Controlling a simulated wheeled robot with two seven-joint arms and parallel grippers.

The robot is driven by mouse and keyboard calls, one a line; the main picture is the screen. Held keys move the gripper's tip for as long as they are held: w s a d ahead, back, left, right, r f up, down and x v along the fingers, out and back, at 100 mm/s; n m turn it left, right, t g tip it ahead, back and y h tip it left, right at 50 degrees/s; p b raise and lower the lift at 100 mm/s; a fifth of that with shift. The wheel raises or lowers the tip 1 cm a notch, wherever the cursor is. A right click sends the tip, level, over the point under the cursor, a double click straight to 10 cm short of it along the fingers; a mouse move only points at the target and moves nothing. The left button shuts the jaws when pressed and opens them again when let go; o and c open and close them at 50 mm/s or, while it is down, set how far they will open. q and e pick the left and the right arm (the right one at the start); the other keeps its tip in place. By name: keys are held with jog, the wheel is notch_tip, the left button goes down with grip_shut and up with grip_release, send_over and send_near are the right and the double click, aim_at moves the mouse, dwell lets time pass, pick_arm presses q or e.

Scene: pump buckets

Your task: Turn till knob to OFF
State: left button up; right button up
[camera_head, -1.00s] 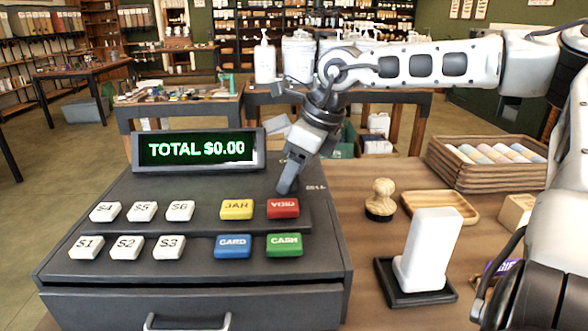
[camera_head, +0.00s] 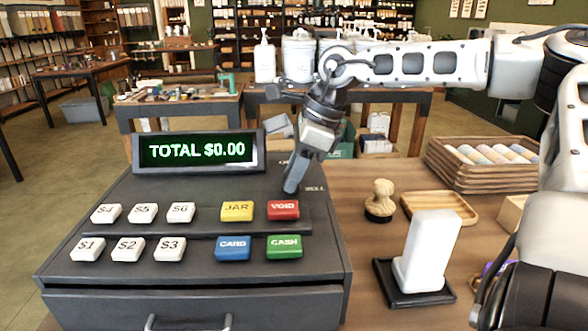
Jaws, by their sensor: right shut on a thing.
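The dark till (camera_head: 100,215) stands on the wooden counter at the left. Its display (camera_head: 197,150) reads "TOTAL $0.00" in green. White, yellow, red, blue and green keys sit on its sloped top, including the red VOID key (camera_head: 283,210). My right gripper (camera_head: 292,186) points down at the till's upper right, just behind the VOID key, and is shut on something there. The till knob is hidden behind the fingers. Pale lettering shows beside them, too small to read surely. My left gripper is not in view.
On the counter to the right are a wooden stamp (camera_head: 381,202), a wooden tray (camera_head: 438,208), a white upright block on a black base (camera_head: 430,252) and a slatted crate (camera_head: 482,170) of pastel rolls. A till drawer handle (camera_head: 188,322) shows at the bottom.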

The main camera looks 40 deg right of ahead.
jog(key=n+g, duration=0.1)
jog(key=n, duration=0.2)
jog(key=n+g+y, duration=0.1)
jog(key=n, duration=0.2)
jog(key=shift+w+n+b, duration=0.2)
jog(key=shift+n+b, duration=0.1)
jog(key=shift+b, duration=0.1)
jog(key=n+g, duration=0.1)
jog(key=n, duration=0.2)
jog(key=shift+w+g, duration=0.1)
jog(key=shift+g, duration=0.2)
pick_arm(q)
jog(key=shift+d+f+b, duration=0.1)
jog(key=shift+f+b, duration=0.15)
jog(key=shift+b, duration=0.05)
pick_arm(e)
jog(key=shift+n+g, duration=0.7)
jog(key=shift+n, duration=1.5)
jog(key=o, duration=1)
